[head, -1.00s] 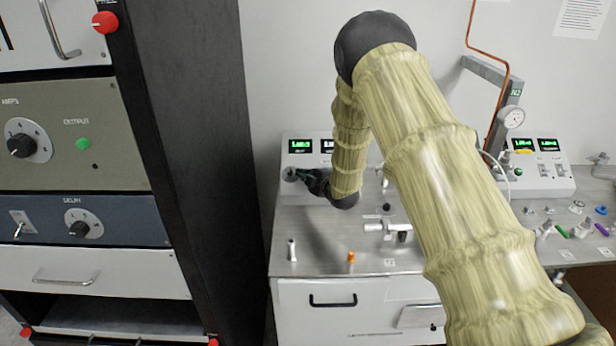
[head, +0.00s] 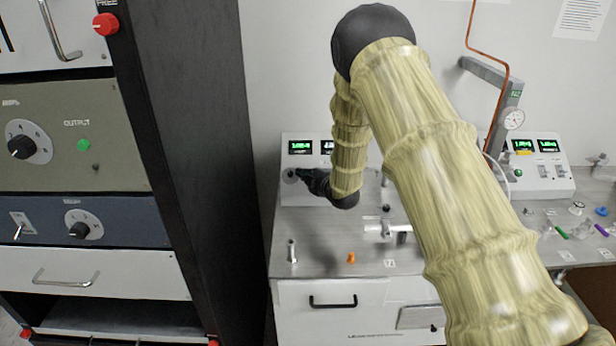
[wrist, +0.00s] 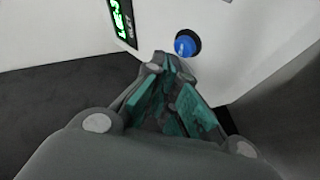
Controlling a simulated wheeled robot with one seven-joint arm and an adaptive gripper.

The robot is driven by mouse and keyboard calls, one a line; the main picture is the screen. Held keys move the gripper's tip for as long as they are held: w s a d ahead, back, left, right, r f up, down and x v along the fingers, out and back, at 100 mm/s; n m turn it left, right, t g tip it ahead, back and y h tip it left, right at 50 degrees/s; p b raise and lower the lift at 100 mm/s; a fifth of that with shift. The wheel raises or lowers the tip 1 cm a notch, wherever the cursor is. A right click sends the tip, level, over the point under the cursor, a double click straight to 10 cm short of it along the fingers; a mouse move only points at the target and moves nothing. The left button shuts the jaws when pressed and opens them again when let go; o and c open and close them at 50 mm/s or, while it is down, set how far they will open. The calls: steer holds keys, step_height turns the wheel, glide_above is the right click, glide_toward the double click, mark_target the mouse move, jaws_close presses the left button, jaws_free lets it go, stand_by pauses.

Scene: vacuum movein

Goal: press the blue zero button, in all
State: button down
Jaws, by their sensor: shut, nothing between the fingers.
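The blue zero button (wrist: 186,44) shows in the wrist view as a round blue cap in a dark ring on a white panel face. It sits beside a green digital readout (wrist: 122,18). My gripper (wrist: 172,62) is shut and empty, with its fingertips just below the button in the picture. I cannot tell whether they touch it. In the head view my gripper (head: 300,174) is at the left part of the white instrument box (head: 290,158), below its green display (head: 300,147). The blue button cannot be made out there.
A tall dark rack (head: 205,130) stands close on the left of the bench. A metal post (head: 291,250), an orange piece (head: 351,257) and a valve fitting (head: 385,230) stand on the bench top (head: 320,240). A second instrument box (head: 545,178) is at the right.

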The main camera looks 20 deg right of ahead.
steer(key=shift+r, duration=0.15)
steer(key=shift+s+a+r+p, duration=0.2)
steer(key=shift+s+r+p, duration=0.15)
steer(key=shift+s+r, duration=0.5)
steer(key=shift+s+a+r+p, duration=0.2)
steer(key=shift+s+r+p, duration=0.15)
steer(key=shift+s+r, duration=0.5)
steer(key=shift+w+r, duration=0.25)
steer(key=shift+r, duration=0.05)
